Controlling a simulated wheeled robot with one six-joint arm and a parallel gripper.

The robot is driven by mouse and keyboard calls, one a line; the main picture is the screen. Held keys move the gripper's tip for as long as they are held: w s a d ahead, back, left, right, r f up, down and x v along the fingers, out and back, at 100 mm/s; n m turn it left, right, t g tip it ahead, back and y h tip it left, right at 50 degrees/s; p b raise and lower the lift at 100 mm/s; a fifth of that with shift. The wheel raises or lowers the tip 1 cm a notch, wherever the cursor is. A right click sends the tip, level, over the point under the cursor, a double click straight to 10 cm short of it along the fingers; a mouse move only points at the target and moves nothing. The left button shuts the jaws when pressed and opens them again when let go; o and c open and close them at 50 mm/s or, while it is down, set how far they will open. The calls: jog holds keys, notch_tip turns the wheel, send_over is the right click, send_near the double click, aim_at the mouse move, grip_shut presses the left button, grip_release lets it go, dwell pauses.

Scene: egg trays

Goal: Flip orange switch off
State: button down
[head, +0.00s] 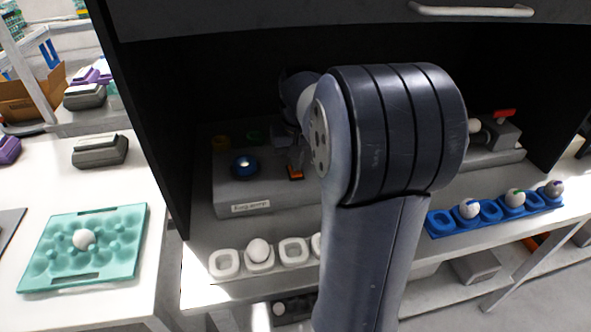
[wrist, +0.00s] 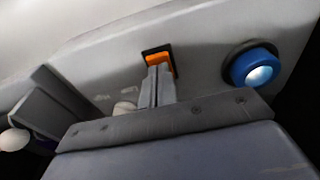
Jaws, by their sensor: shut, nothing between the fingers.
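The orange switch (head: 295,172) sits in a dark frame on the grey panel, left of my arm in the head view. In the wrist view the orange switch (wrist: 159,60) shows just beyond my fingertips. My gripper (wrist: 158,72) is shut and empty. Its tips overlap the lower part of the switch in the picture; I cannot tell whether they touch it. In the head view my arm hides most of the gripper. The switch's exact position is hard to read.
A blue round button (wrist: 254,68) with a lit centre is right of the switch in the wrist view. A white egg holder (head: 226,264) and a blue egg holder (head: 440,223) stand on the front shelf. A teal tray (head: 50,268) lies on the left table.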

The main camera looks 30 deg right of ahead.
jog(key=shift+f+b, duration=0.35)
jog(key=shift+f, duration=0.3)
jog(key=shift+r, duration=0.1)
notch_tip(320, 180, up, 7)
jog(key=p, duration=0.6)
jog(key=shift+p, duration=0.3)
jog(key=shift+f, duration=0.25)
notch_tip(320, 180, down, 7)
jog(key=b, duration=0.6)
jog(key=shift+r+b, duration=0.1)
jog(key=shift+b, duration=0.25)
jog(key=shift+r, duration=0.2)
